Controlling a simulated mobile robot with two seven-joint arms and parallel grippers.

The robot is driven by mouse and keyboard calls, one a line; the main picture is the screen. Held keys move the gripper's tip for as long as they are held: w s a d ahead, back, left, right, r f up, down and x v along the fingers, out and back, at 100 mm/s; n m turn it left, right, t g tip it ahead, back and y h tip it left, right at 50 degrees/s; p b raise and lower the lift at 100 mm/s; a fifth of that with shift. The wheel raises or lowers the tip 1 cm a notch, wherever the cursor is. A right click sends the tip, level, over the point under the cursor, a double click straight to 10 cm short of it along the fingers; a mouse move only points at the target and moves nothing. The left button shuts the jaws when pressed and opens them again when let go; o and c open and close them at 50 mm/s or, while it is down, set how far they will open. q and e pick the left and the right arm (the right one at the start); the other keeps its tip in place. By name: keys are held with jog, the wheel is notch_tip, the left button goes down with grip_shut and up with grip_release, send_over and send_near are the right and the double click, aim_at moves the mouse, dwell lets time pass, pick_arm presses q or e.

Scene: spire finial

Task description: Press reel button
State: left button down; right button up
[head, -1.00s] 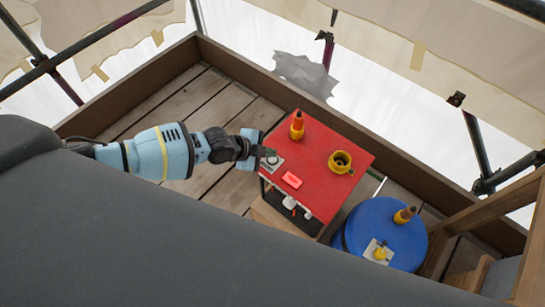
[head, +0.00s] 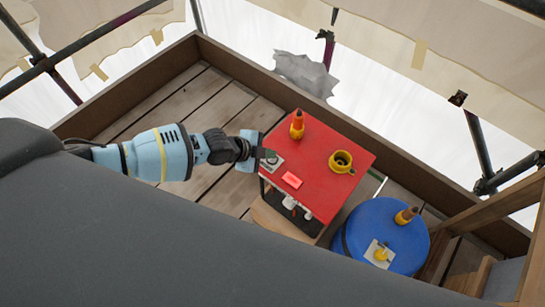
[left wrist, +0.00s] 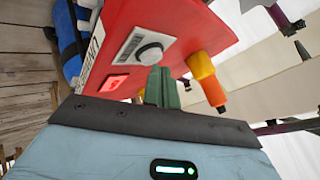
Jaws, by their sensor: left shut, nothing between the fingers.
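A red-topped box (head: 325,150) stands on the plank deck. On its top, near the left edge, is a light plate (head: 273,165) with a round button; the left wrist view shows the round grey-white button (left wrist: 149,53) clearly. A lit red square (head: 292,180) is beside it, also in the left wrist view (left wrist: 113,83). I cannot read which is the reel button. My left gripper (head: 268,154) is shut and empty at the box's left edge, beside the plate. Its green fingertips (left wrist: 161,86) appear just below the round button; contact cannot be told. My right gripper is not in view.
An orange-and-yellow piece (head: 297,125) and a yellow ring (head: 341,161) are on the red top. A blue drum (head: 365,222) at the right carries another orange-tipped piece (head: 405,215) and a small yellow part (head: 381,254) on a white plate. Wooden boards (head: 125,78) edge the deck.

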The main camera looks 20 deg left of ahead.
pick_arm(q)
jog(key=shift+f+b, duration=0.35)
jog(key=shift+f, duration=0.05)
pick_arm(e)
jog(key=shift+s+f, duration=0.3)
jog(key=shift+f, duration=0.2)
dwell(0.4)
pick_arm(q)
jog(key=shift+r, duration=0.15)
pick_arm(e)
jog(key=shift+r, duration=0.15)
pick_arm(q)
jog(key=shift+r+p, duration=0.45)
jog(key=shift+r, duration=0.25)
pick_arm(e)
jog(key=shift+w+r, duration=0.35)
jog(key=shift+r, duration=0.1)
